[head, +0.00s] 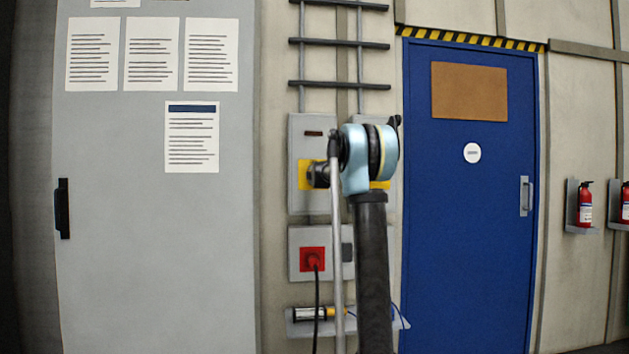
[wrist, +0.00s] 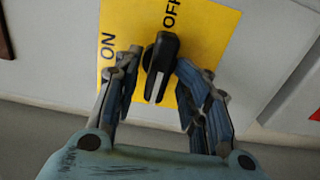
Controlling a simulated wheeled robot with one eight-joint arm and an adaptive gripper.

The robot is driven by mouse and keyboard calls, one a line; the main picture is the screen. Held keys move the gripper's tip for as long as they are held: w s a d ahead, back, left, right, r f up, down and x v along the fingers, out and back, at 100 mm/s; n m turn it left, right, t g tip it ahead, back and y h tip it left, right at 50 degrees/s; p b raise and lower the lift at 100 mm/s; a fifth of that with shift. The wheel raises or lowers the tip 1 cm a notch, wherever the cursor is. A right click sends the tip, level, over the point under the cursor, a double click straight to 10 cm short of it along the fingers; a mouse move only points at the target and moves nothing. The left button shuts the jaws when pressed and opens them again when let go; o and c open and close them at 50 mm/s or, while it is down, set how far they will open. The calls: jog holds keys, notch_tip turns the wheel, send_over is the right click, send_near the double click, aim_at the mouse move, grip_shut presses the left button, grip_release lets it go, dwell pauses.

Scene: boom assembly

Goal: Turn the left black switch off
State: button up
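The left black switch (wrist: 162,48) is in the middle of a yellow plate (wrist: 215,35) in the wrist view. "ON" is printed to its left and "OFF" above it. Its bar runs nearly up and down the picture, leaning slightly, with a white mark on the lower end. My gripper (wrist: 157,64) is open, with one finger on each side of the switch. The fingertips are close to it; I cannot tell whether either touches. In the head view, the yellow plate (head: 304,174) shows on the left grey box (head: 304,132), and my wrist and arm hide most of the switch area.
A second grey box with a yellow plate (head: 381,185) is mostly behind my arm. Below is a red switch (head: 313,259) with a black cable, above a small shelf (head: 298,327). A grey cabinet (head: 150,240) stands left, a blue door (head: 470,240) right.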

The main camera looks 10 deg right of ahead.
jog(key=s, duration=1)
dwell(0.5)
dwell(0.4)
jog(key=s+f+m+g, duration=0.5)
jog(key=s+f, duration=1.1)
jog(key=s, duration=0.4)
jog(key=s+f+m+g, duration=0.5)
jog(key=s+f+m, duration=0.2)
jog(key=s+f, duration=0.9)
jog(key=s+f+m+g, duration=0.5)
jog(key=s+f, duration=1.1)
jog(key=s, duration=0.9)
jog(key=shift+d+f+m+g, duration=0.25)
jog(key=shift+m+g, duration=0.05)
jog(key=shift+m, duration=0.2)
